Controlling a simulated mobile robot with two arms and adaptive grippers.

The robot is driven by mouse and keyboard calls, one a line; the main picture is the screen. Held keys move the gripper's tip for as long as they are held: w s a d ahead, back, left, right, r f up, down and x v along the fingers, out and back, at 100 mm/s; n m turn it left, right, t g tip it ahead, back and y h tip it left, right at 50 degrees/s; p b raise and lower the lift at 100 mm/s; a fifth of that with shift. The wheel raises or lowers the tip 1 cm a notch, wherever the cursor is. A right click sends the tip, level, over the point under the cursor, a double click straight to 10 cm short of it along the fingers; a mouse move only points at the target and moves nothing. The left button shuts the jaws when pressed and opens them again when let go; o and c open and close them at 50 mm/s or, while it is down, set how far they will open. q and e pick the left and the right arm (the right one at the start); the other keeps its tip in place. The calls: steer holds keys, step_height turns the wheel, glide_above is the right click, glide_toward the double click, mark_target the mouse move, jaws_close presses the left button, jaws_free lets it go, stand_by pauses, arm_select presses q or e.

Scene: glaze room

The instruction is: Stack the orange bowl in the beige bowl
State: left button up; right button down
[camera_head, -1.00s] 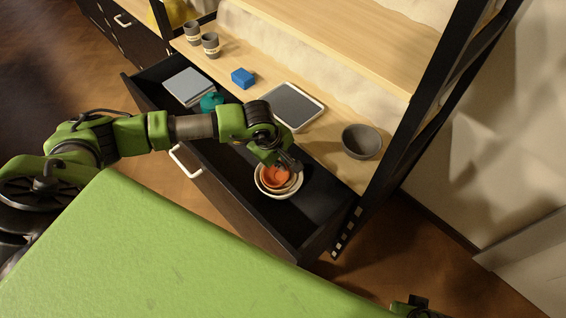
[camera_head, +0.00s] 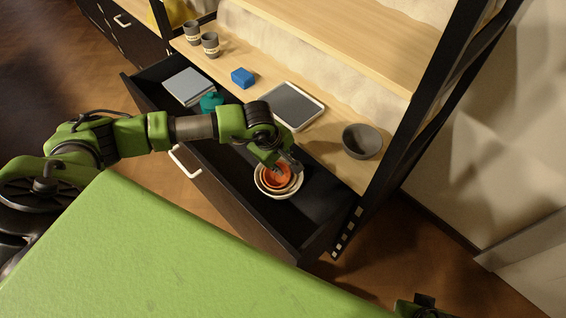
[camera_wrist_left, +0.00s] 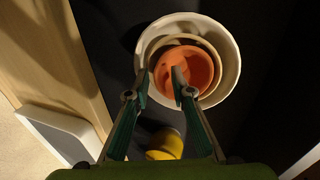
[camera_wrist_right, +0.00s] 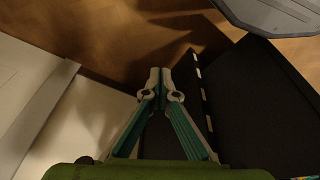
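The orange bowl (camera_head: 275,178) sits inside the beige bowl (camera_wrist_left: 150,48), and both are nested in a larger white bowl (camera_head: 279,195) in the open drawer. In the left wrist view the orange bowl (camera_wrist_left: 200,62) lies toward the near side of the beige one. My left gripper (camera_wrist_left: 163,74) is over the bowls with its fingertips apart, one by the orange bowl's left rim and one over its inside. Contact with the rim cannot be told. My right gripper (camera_wrist_right: 160,76) is shut and empty, away from the bowls.
The drawer (camera_head: 312,215) also holds a teal pot (camera_head: 211,102) and grey flat items (camera_head: 188,86). A yellow object (camera_wrist_left: 165,145) shows near the bowls. On the shelf above are a grey bowl (camera_head: 362,141), a tray (camera_head: 292,105), a blue block (camera_head: 243,78) and grey cups (camera_head: 210,45).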

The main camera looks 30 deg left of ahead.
mark_target(275, 184)
arm_select(q)
steer(key=shift+r, duration=0.1)
arm_select(e)
steer(key=shift+s+f, duration=0.15)
